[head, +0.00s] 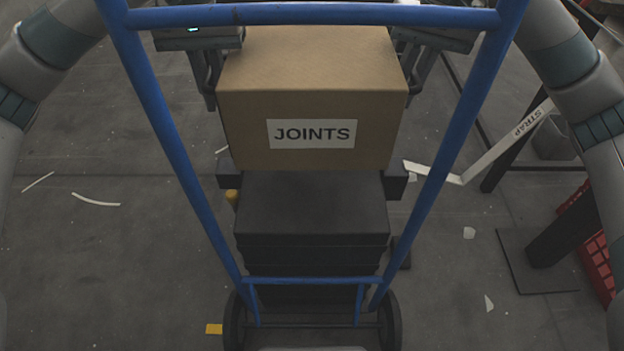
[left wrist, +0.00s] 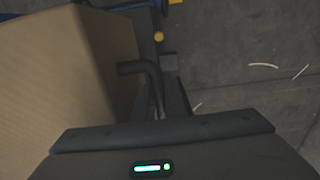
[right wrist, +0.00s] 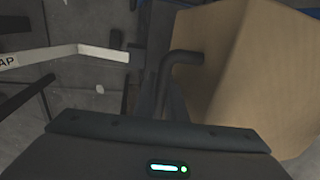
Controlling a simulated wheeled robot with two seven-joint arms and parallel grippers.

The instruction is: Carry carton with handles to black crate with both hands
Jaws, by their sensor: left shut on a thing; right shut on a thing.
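The carton (head: 310,90) is a brown box with a white label reading JOINTS, held level between my two grippers. My left gripper (head: 210,82) is at its left side, shut on a dark bent handle (left wrist: 140,68) that also shows in the left wrist view. My right gripper (head: 416,78) is at its right side, shut on the matching handle (right wrist: 182,58). A black crate-like stack (head: 312,205) shows below the carton in the head view. The carton hides part of its top, and I cannot tell the gap between them.
A blue tubular frame (head: 165,130) with dark wheels (head: 235,320) stands between my head camera and the carton. A white STRAP-labelled bar (head: 505,143), red crates (head: 597,262) and a dark plate (head: 505,262) are at the right. Floor on the left is mostly clear, with scraps.

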